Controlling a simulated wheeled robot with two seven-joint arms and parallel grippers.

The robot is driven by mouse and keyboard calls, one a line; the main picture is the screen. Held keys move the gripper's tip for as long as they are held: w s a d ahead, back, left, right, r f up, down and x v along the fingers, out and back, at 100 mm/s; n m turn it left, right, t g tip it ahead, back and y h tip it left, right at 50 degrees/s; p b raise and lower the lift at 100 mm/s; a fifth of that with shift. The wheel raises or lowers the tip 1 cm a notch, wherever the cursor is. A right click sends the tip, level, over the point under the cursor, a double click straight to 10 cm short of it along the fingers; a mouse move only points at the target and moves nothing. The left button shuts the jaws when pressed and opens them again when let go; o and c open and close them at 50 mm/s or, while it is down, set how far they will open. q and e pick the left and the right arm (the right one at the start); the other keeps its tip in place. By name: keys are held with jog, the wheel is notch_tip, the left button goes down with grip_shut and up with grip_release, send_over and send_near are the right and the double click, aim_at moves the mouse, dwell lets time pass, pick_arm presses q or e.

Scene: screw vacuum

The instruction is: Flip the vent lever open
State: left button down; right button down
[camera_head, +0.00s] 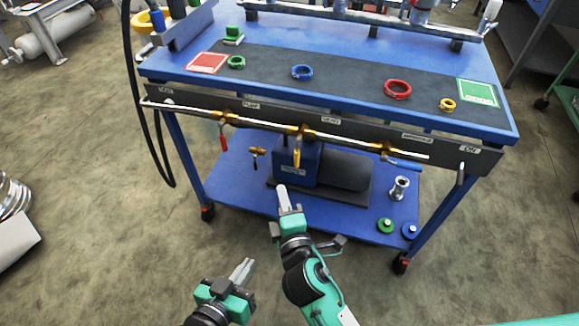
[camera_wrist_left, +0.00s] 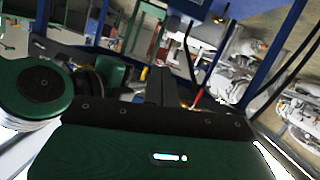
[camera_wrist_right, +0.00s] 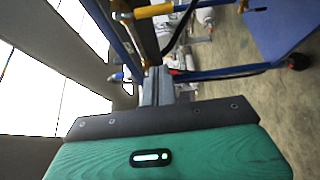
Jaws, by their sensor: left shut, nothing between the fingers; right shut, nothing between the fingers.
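The red lever (camera_head: 223,140) and the yellow lever (camera_head: 297,156) hang down. The blue lever (camera_head: 403,165) lies along the pipe, pointing right. The panel labels are too small to tell surely which lever is the vent. My right gripper (camera_head: 282,190) is shut and empty, below the yellow lever in the head view and apart from it. A yellow handle (camera_wrist_right: 152,11) shows beyond its fingers in the right wrist view. My left gripper (camera_head: 243,270) is shut and empty, lower down, away from the cart.
The blue cart (camera_head: 190,72) carries coloured rings and red and green cards on its top. Its lower shelf (camera_head: 235,190) holds a pump (camera_head: 340,168), a metal fitting (camera_head: 399,187) and green and blue discs. A black hose (camera_head: 129,90) hangs at the cart's left. The floor before the cart is clear.

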aim_at(297, 154)
jog(key=shift+w, duration=0.15)
